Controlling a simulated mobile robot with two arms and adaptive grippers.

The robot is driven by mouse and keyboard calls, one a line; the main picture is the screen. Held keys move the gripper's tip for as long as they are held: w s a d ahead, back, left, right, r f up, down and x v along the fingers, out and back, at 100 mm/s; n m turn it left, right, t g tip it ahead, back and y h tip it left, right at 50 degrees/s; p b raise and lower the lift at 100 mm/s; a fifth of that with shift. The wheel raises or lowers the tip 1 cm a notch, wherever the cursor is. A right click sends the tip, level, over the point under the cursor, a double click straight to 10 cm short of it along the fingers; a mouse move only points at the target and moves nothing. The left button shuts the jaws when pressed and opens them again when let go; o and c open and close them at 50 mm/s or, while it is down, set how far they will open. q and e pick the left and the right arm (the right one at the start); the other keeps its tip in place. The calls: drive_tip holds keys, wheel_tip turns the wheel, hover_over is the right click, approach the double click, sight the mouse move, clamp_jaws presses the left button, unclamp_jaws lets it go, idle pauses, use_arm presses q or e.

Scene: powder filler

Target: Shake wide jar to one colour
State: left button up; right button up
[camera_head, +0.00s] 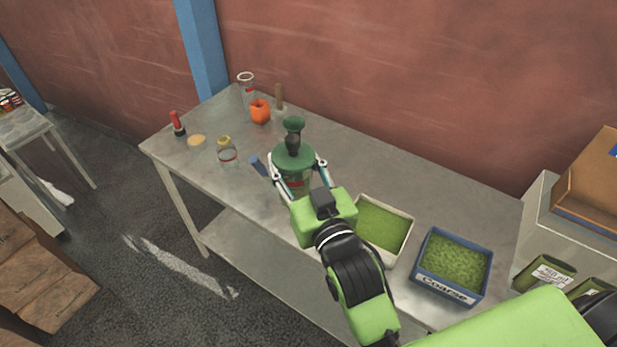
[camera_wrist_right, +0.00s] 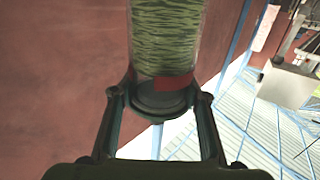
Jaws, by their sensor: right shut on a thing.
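My right gripper (camera_head: 298,170) is shut on the wide jar (camera_head: 296,184), over the table's middle. In the head view a green disc and my gripper hide most of the jar; a bit of red shows on it. In the right wrist view the clear jar (camera_wrist_right: 167,40) stands between the fingers of my right gripper (camera_wrist_right: 160,98), close to its grey end. Its contents are streaked in lighter and darker green, and a red mark is on its side. Whether it is clear of the table I cannot tell. My left gripper is not in view.
On the table (camera_head: 210,200) stand a cream tray (camera_head: 381,227) of green powder, a blue bin (camera_head: 449,267) marked Coarse, a yellow-topped jar (camera_head: 227,152), an orange object (camera_head: 260,111), a clear jar (camera_head: 246,88) and a red-handled tool (camera_head: 177,122). The front left of the tabletop is fairly clear.

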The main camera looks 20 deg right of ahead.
sight(311, 158)
drive_tip(key=d, duration=0.8)
drive_tip(key=shift+a+r, duration=0.15)
drive_tip(key=shift+a, duration=2.35)
drive_tip(key=shift+d, duration=0.2)
